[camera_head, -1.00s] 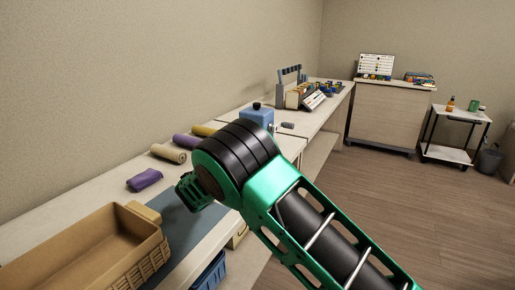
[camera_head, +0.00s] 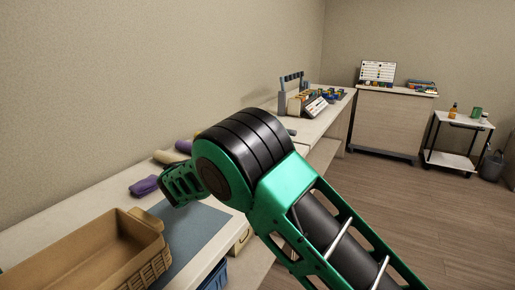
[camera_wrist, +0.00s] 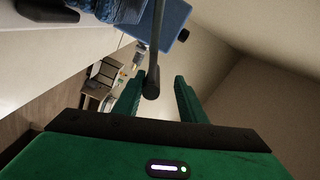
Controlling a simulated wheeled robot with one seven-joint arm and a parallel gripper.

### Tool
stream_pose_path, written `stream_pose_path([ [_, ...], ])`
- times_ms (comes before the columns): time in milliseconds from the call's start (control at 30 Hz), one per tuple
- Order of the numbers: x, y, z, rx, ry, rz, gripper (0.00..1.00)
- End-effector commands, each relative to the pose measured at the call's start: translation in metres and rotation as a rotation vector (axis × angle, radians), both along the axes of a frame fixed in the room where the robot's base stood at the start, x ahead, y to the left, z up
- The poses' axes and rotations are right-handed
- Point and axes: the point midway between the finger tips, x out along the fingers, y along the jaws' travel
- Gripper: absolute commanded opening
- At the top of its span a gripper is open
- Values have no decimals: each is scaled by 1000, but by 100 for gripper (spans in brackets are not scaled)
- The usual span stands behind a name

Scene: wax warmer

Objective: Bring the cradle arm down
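The cradle arm appears to be the dark grey bar (camera_wrist: 156,45) in the wrist view. It runs down from the top edge and ends in a rounded tip just at my fingertips. My gripper (camera_wrist: 161,83) is open, its two green fingers apart. The bar's tip lies nearer the left finger; I cannot tell whether they touch. A blue body (camera_wrist: 173,18) with a black knob (camera_wrist: 183,34), likely the wax warmer, shows behind the bar. In the head view my own arm hides the warmer and my fingers.
A tan basket (camera_head: 90,255) stands on the bench at the near left, beside a blue-grey mat (camera_head: 195,235). A purple roll (camera_head: 144,186) and other rolls lie near the wall. A rack (camera_head: 291,90) stands farther along. The floor at right is open.

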Motion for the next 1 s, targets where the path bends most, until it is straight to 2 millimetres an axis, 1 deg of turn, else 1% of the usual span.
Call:
stream_pose_path([
  [33,-6,9,6,2,-2,4,37],
  [200,-25,32,24,3,-3,4,37],
  [400,-41,49,37,2,-1,3,37],
  [600,-47,54,42,0,0,1,37],
  [833,-47,55,42,0,0,1,37],
  [867,-47,55,42,0,0,1,32],
  [900,-47,54,43,-1,1,1,23],
  [1000,-46,52,46,-12,9,-3,0],
])
